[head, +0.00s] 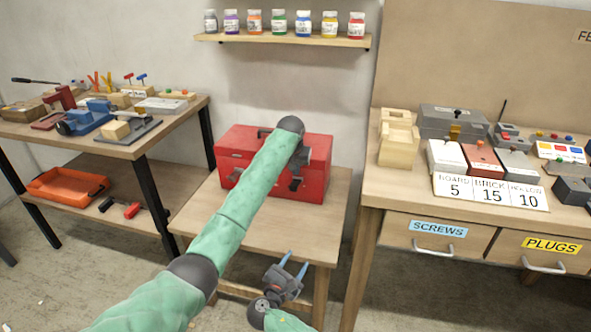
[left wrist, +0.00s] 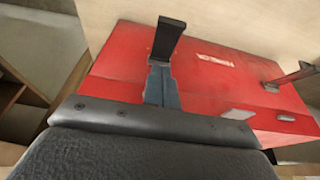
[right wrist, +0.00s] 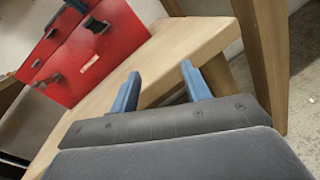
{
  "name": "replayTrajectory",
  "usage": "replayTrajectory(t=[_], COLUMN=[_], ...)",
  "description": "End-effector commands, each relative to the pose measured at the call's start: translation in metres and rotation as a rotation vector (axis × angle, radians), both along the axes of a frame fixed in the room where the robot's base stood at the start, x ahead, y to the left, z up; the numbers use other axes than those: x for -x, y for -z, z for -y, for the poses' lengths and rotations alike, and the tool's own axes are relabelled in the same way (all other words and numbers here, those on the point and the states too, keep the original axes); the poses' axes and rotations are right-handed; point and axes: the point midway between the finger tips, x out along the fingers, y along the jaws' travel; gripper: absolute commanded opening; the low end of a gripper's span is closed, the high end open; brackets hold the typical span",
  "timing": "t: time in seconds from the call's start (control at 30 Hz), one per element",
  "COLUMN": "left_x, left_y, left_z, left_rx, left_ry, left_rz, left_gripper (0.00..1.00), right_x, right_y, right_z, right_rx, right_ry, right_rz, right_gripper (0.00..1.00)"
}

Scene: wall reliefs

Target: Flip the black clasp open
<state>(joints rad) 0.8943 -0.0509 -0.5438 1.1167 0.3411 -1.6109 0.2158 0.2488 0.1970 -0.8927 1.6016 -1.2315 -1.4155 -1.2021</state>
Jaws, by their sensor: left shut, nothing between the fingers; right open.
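A red toolbox (head: 240,155) stands on the small wooden table; it also shows in the left wrist view (left wrist: 120,70) and right wrist view (right wrist: 85,60). A black clasp (left wrist: 168,38) stands out from the box in the left wrist view, past its edge against the wood. My left gripper (head: 300,165) is in front of the box; its blue-grey fingers are closed together (left wrist: 160,80) and overlap the clasp's lower end. I cannot tell whether they touch. My right gripper (head: 296,262) is open and empty, low by the table's front edge; its fingers (right wrist: 160,75) are spread.
The small table's top (head: 255,230) is clear in front of the box. A left bench (head: 140,145) carries tools and blocks, with an orange tray (head: 65,185) below. A right workbench (head: 395,190) holds boxes and drawers. A shelf of jars (head: 285,40) hangs above.

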Motion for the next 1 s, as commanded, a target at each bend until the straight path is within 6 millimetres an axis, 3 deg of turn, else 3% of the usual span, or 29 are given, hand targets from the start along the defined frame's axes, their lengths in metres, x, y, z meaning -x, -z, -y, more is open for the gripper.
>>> replayTrajectory(t=[0.5, 0.7, 1.0], left_x=[0.000, 0.000, 0.000], left_y=[0.000, 0.000, 0.000], left_z=[0.000, 0.000, 0.000], left_rx=[0.000, 0.000, 0.000], left_ry=[0.000, 0.000, 0.000], left_rz=[0.000, 0.000, 0.000], left_gripper=[0.00, 0.00, 0.00], right_x=[0.106, 0.154, 0.228], right_y=[0.130, 0.167, 0.204], right_z=[0.003, -0.001, -0.005], right_rx=[-0.748, -1.067, -1.535], right_ry=[0.069, 0.155, 0.357], right_rz=[-0.224, -0.272, -0.291], right_gripper=[0.47, 0.47, 0.47])
